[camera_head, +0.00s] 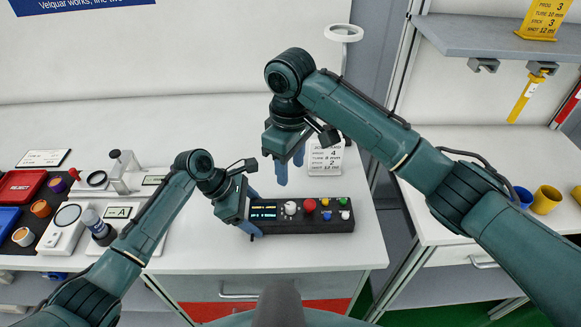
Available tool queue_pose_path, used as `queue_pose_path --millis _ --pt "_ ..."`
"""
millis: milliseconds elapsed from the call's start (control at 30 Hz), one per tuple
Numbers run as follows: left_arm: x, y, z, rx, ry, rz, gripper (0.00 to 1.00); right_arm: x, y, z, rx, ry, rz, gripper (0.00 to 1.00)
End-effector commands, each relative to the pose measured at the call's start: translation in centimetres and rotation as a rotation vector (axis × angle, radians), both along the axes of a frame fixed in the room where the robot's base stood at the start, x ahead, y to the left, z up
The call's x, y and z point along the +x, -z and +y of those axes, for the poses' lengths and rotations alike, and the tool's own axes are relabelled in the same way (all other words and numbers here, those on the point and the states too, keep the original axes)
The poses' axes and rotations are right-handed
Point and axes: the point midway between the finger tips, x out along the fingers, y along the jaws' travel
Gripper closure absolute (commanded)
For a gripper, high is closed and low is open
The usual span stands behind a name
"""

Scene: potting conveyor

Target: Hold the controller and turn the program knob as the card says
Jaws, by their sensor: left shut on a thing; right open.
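The controller (300,226) is a long black box near the front edge of the white table. Its top has a small lit screen (263,211) at the left, a white knob (290,208), a red button (309,205) and small coloured controls at the right. My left gripper (253,212) is shut on the controller's left end, one finger at the back and one at the front. My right gripper (290,170) is open and empty, above and behind the controller, apart from it. A white printed card (325,158) stands behind the controller; my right arm partly covers its top.
At the left are a dark tray (30,240) with coloured round items, a white device (64,228) and a labelled stand (118,212). A yellow card (545,18) stands on the grey shelf (480,38) at the right. Blue and yellow cups (546,199) stand on the right-hand table. The table behind the controller is mostly clear.

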Motion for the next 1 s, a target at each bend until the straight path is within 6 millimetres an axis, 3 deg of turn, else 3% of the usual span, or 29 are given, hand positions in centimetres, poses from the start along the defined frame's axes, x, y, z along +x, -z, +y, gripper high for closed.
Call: queue_pose_path --millis 267,500,800,1000 --pt "0.0 -0.1 -0.1 -0.003 0.000 -0.002 0.44 -0.2 1.2 -0.7 0.079 -0.047 0.025 0.56" --pt "0.0 -0.1 -0.1 -0.003 0.000 -0.002 0.44 -1.0 4.3 -4.4 0.471 -0.260 -0.008 0.56" --pt "0.0 -0.1 0.0 -0.003 0.000 -0.001 0.44 -1.3 4.1 -9.2 0.725 -0.415 -0.246 0.56" --pt "0.0 -0.1 -0.1 -0.003 0.000 -0.002 0.44 -1.1 4.9 -8.6 0.747 -0.434 -0.281 0.56"
